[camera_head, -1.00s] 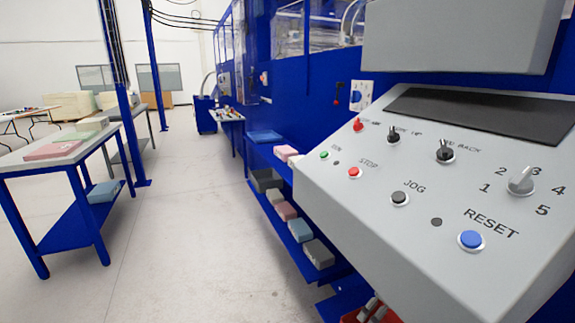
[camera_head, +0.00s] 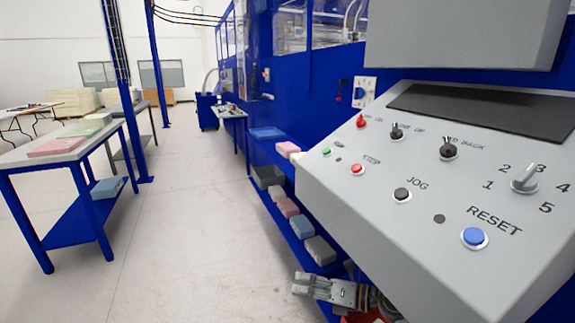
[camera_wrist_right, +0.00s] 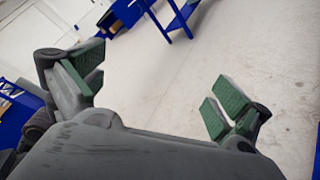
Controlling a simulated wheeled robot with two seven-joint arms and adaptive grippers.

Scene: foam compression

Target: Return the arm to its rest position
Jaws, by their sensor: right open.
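The gripper is open and empty. Most of the right arm is hidden behind and below the panel. My left gripper is in neither view.
The panel carries a blue RESET button (camera_head: 474,237), a red STOP button (camera_head: 357,169) and a selector knob (camera_head: 525,179). A blue shelf (camera_head: 283,226) with several foam blocks runs along the machine. A blue-legged table (camera_head: 62,158) stands left. Floor between them is clear.

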